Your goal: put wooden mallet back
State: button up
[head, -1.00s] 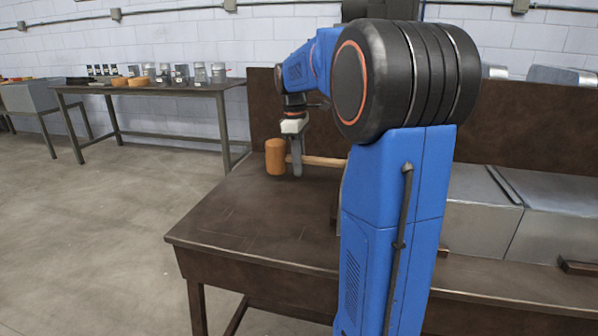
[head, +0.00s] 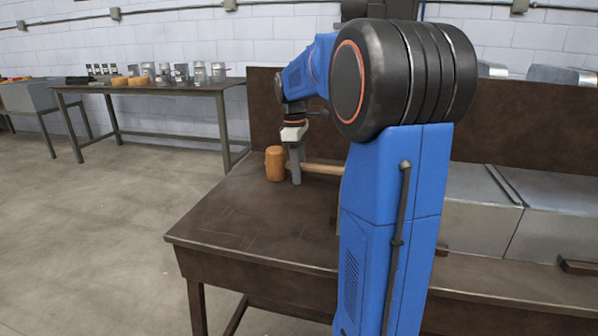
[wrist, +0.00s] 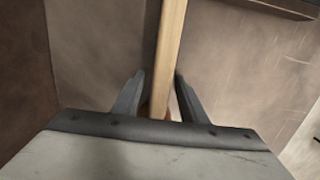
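The wooden mallet (head: 275,164) is at the far left part of the dark workbench (head: 250,222), its orange-brown head upright and its pale handle running right, partly behind my arm. The head looks to be on or just above the bench top. My gripper (head: 296,177) is beside the head, pointing down, with its fingers around the handle. In the wrist view, the handle (wrist: 168,50) passes between the two fingers (wrist: 160,90). A gap shows on the handle's left side, so the fingers look open. Most of the head is hidden there.
A table (head: 150,88) with cans and jars stands at the back left. Grey metal boxes (head: 555,215) are on the bench at right. A brown back panel (head: 520,118) rises behind the bench. The bench's front left is clear.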

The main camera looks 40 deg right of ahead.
jog(key=r, duration=1.2)
jog(key=shift+w+a, duration=0.3)
jog(key=shift+w, duration=0.05)
